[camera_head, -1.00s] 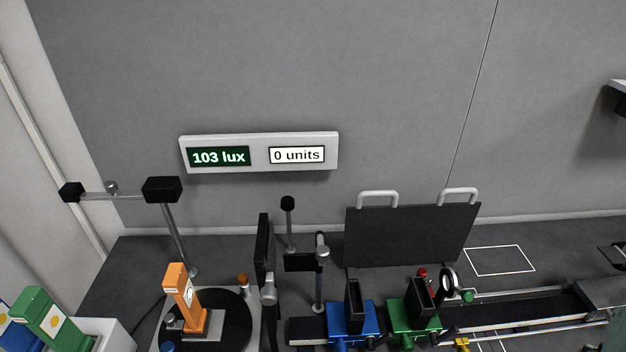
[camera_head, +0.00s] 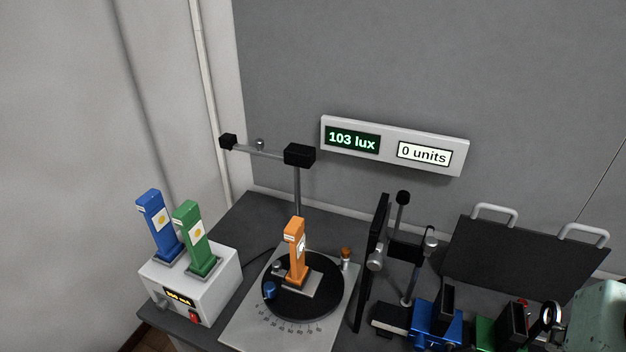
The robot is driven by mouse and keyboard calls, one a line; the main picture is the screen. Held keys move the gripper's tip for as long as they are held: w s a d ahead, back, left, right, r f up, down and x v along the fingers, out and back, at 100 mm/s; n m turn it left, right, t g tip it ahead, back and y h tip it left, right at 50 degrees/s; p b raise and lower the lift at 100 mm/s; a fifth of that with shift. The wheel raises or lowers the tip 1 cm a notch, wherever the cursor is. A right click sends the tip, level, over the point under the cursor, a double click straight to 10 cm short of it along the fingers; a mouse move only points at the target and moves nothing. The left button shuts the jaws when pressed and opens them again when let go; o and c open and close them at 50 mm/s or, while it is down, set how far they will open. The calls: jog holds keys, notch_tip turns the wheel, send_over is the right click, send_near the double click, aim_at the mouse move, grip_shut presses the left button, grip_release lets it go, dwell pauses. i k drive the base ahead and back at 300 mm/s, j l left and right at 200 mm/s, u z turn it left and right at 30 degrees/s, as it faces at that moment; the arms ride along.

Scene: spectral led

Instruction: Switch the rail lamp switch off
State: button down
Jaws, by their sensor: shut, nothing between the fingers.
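No switch is labelled legibly as the rail lamp switch, and I cannot tell which one it is. A small red switch (camera_head: 194,317) sits on the front of a white box (camera_head: 222,270), beside a lit orange-on-black readout (camera_head: 179,296). The optical rail's blue carriage (camera_head: 437,327) and green carriage (camera_head: 485,334) show at the bottom right, with a small red part (camera_head: 523,303) behind them, partly hidden. The wall display (camera_head: 392,146) reads 103 lux and 0 units. My gripper is not in view.
Blue (camera_head: 158,225) and green (camera_head: 195,237) modules stand on the white box. An orange module (camera_head: 296,252) stands on a black turntable (camera_head: 325,300). A black upright screen (camera_head: 374,262) and a dark handled panel (camera_head: 520,255) stand to the right. A pale green body (camera_head: 600,318) covers the lower right corner.

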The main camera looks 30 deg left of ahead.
aim_at(193, 317)
jog(key=u, duration=2)
jog(key=i+j+u, duration=0.15)
jog(key=u, duration=0.2)
jog(key=k+j, duration=0.15)
jog(key=k, duration=0.45)
